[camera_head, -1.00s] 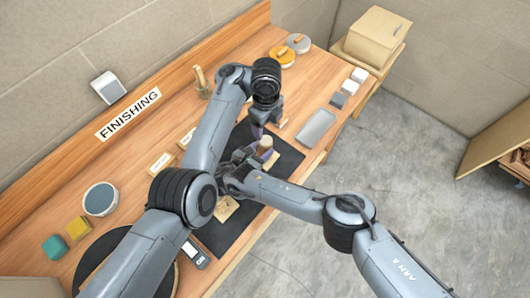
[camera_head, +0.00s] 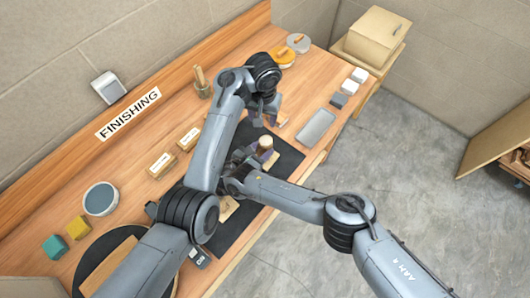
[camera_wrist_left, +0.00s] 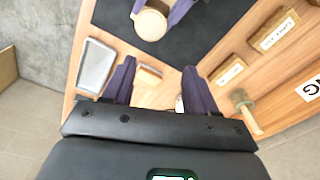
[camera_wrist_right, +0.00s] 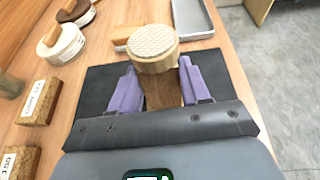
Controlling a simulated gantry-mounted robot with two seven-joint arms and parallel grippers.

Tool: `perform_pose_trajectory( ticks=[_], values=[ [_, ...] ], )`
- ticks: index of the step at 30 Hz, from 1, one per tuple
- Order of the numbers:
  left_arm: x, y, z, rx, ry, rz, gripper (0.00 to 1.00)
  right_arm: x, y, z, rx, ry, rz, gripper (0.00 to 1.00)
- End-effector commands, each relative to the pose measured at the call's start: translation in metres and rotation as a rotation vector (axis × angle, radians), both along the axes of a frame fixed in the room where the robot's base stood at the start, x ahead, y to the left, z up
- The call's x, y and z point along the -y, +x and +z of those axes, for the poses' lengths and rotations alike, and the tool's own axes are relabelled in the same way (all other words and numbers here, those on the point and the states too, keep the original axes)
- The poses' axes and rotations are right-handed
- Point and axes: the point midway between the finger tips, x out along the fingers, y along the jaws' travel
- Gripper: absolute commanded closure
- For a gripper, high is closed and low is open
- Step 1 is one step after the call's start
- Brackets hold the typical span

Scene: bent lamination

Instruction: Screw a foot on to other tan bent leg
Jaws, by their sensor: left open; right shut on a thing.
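My right gripper (camera_wrist_right: 152,95) is shut on a brown-tan bent leg (camera_wrist_right: 160,92), held over the black mat. A round tan foot (camera_wrist_right: 153,46) with a textured face sits at the leg's upper end. Whether it is fully seated cannot be told. The foot also shows in the head view (camera_head: 265,143) and in the left wrist view (camera_wrist_left: 151,24), between the right gripper's purple fingers. My left gripper (camera_head: 267,117) is open and empty, apart from the foot and farther along the bench. Its spread fingers also show in the left wrist view (camera_wrist_left: 160,88).
A grey tray (camera_head: 316,127) lies near the front edge. Labelled blocks (camera_head: 188,139) line the bench behind the mat (camera_head: 287,158). A brush in a holder (camera_head: 201,84) and round tins (camera_head: 283,57) stand farther back. A tan piece (camera_wrist_left: 150,71) lies near the left gripper.

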Motion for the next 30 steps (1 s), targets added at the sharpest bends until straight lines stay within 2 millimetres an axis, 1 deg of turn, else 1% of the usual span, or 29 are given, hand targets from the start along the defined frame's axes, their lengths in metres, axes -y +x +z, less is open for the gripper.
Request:
perform_pose_trajectory(
  ticks=[1,3,6,9,11,12,15,18,30],
  values=[
    [0.002,-0.002,-0.001,0.000,-0.008,0.119,0.43,0.000,0.000,0.000,0.000,0.000,0.000,1.00],
    [0.003,-0.004,-0.001,-0.003,-0.019,0.280,0.43,0.000,0.000,0.000,0.000,0.000,0.000,1.00],
    [0.004,-0.007,0.000,-0.005,-0.031,0.471,0.43,0.000,0.000,0.000,0.000,0.000,0.000,1.00],
    [0.005,-0.009,0.000,-0.009,-0.042,0.612,0.43,0.000,0.000,0.000,0.000,0.000,0.000,1.00],
    [0.005,-0.010,0.001,-0.009,-0.047,0.674,0.43,0.000,0.000,0.000,0.000,0.000,0.000,1.00],
    [0.007,-0.015,-0.001,-0.026,-0.044,0.713,0.43,0.000,0.000,0.000,0.000,0.000,-0.001,1.00],
    [0.009,-0.022,-0.003,-0.047,-0.037,0.775,0.43,0.001,0.000,0.000,0.000,0.000,0.000,1.00],
    [0.009,-0.025,-0.003,-0.056,-0.033,0.798,0.43,0.001,0.000,0.000,0.000,0.000,-0.001,1.00],
    [0.009,-0.025,-0.006,-0.057,-0.032,0.799,0.43,0.001,0.000,0.000,0.000,0.000,-0.001,1.00]
  ],
)
